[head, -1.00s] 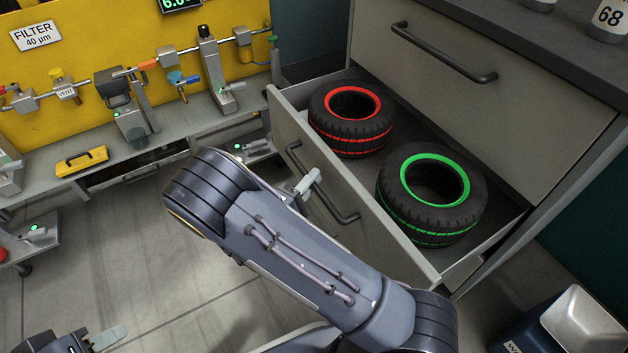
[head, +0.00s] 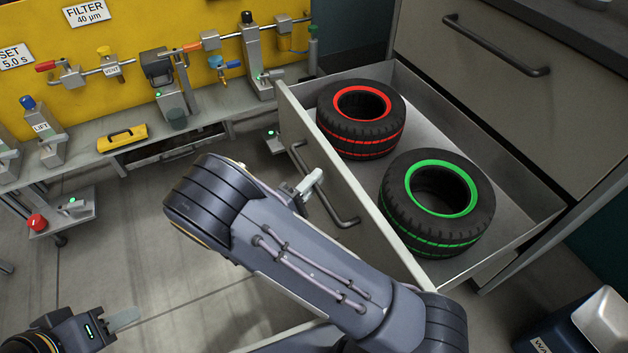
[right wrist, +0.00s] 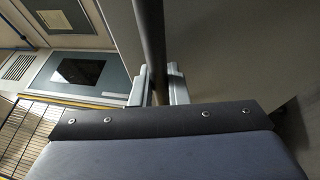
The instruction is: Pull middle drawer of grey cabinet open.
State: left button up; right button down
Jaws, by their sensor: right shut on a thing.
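The middle drawer (head: 345,195) of the grey cabinet (head: 430,62) stands well out of its housing. Two tyres lie in it, one with red bands (head: 361,118) and one with green bands (head: 437,203). My right gripper (head: 309,186) is at the drawer's dark bar handle (head: 345,215). In the right wrist view its fingers (right wrist: 160,88) are shut around the handle bar (right wrist: 152,40). My right arm hides part of the drawer front's lower area. My left gripper (head: 118,322) is at the lower left, away from the cabinet; only one finger shows clearly.
A closed upper drawer with its own handle (head: 495,45) is above. A workbench (head: 200,120) with valves and a yellow block (head: 122,138) stands along the yellow wall panel. A bin (head: 575,325) stands at the lower right.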

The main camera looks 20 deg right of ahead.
jog(key=c, duration=1.4)
grip_release()
jog(key=p+v, duration=0.1)
jog(key=v, duration=0.6)
jog(key=shift+s+a+f+p, duration=0.15)
jog(key=shift+s+a+p, duration=0.1)
jog(key=shift+a+p, duration=0.05)
